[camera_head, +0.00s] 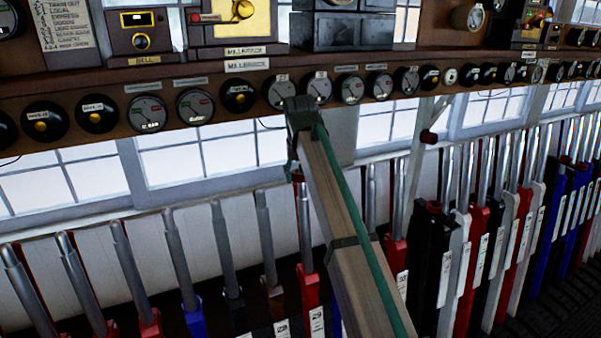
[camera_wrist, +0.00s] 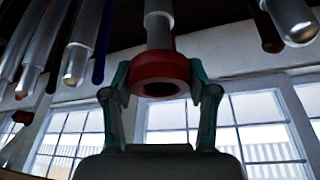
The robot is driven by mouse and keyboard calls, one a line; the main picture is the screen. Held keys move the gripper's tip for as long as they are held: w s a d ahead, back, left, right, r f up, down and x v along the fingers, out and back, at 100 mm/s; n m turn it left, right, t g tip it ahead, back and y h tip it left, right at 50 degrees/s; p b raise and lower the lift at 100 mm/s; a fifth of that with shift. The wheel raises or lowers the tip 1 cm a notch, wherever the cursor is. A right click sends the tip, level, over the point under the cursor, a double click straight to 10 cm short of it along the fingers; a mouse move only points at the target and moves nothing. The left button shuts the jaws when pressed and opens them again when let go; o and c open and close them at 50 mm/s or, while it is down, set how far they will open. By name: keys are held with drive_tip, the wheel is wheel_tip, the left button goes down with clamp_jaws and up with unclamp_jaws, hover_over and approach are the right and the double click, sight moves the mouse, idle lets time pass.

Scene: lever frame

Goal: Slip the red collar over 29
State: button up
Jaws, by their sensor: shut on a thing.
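The red collar (camera_wrist: 160,68) is held between the two teal fingers of my gripper (camera_wrist: 160,80) in the wrist view, its dark hole facing the camera. In the head view the collar (camera_head: 298,177) shows small below my gripper (camera_head: 294,163), at the top of a silver lever handle (camera_head: 305,225) with a red base. That handle also shows in line with the collar in the wrist view (camera_wrist: 159,28). Whether its tip is inside the hole or just behind it, I cannot tell. The lever's number plate (camera_head: 317,320) is too small to read surely.
Silver handles stand close on both sides, one (camera_head: 265,228) to the left and one (camera_head: 370,200) to the right. The shelf with round dials (camera_head: 350,89) runs above and behind my gripper. A red cylinder (camera_head: 428,137) sits on a bracket at the right.

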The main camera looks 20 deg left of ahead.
sight(302, 187)
drive_tip(key=shift+s+d+f, duration=0.1)
drive_tip(key=shift+f, duration=0.55)
drive_tip(key=shift+s+d+f, duration=0.1)
drive_tip(key=shift+f, duration=0.5)
drive_tip(key=shift+f+b, duration=0.3)
drive_tip(key=shift+f, duration=0.05)
drive_tip(key=shift+s+f, duration=0.1)
drive_tip(key=shift+f, duration=0.35)
drive_tip(key=o, duration=1.1)
drive_tip(key=shift+o, duration=0.2)
drive_tip(key=shift+o, duration=0.7)
